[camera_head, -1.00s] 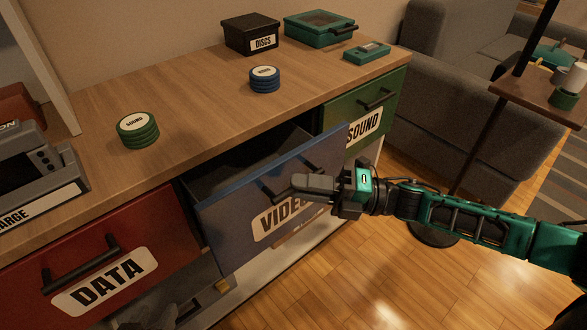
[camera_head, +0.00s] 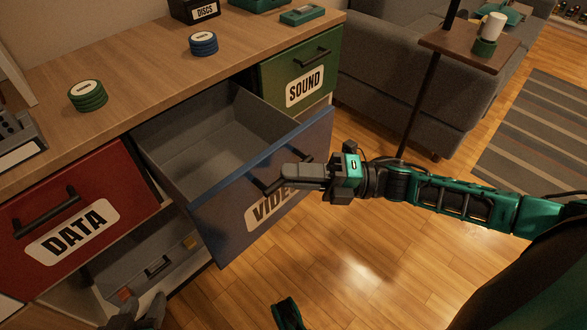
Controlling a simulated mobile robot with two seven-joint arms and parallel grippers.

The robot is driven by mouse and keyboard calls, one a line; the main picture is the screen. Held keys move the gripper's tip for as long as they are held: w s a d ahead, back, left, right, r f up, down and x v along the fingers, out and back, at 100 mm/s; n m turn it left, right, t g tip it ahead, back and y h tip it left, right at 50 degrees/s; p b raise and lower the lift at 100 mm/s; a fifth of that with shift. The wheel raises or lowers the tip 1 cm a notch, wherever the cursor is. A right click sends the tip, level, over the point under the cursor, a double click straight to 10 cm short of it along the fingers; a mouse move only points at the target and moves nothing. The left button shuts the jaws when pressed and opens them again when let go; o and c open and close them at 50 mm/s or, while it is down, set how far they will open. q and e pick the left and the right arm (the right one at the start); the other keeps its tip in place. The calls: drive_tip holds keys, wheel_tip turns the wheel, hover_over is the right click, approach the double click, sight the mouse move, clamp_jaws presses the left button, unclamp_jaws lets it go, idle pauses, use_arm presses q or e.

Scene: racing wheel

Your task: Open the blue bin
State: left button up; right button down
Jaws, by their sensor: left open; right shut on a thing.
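The blue bin (camera_head: 225,225) is a drawer labelled VIDEO, pulled well out of the wooden cabinet, and its grey inside looks empty. My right gripper (camera_head: 285,178) reaches in from the right and is shut on the bin's dark handle (camera_head: 262,186). The gripper covers part of the handle and the label. My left gripper (camera_head: 138,312) shows only by its grey fingers at the bottom left edge. It is open, low in front of the cabinet and apart from the blue bin.
The red DATA bin (camera_head: 120,185) and green SOUND bin (camera_head: 274,74) flank it, both shut. Green discs (camera_head: 88,97) and blue discs (camera_head: 203,45) stand on the cabinet top (camera_head: 140,75). A side table (camera_head: 465,50) and sofa (camera_head: 375,65) stand right. The wooden floor in front is clear.

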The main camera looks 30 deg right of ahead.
drive_tip(key=shift+s+d, duration=0.1)
drive_tip(key=shift+s, duration=0.05)
drive_tip(key=c, duration=1.1)
unclamp_jaws()
drive_tip(key=v, duration=1.3)
drive_tip(key=shift+p, duration=0.4)
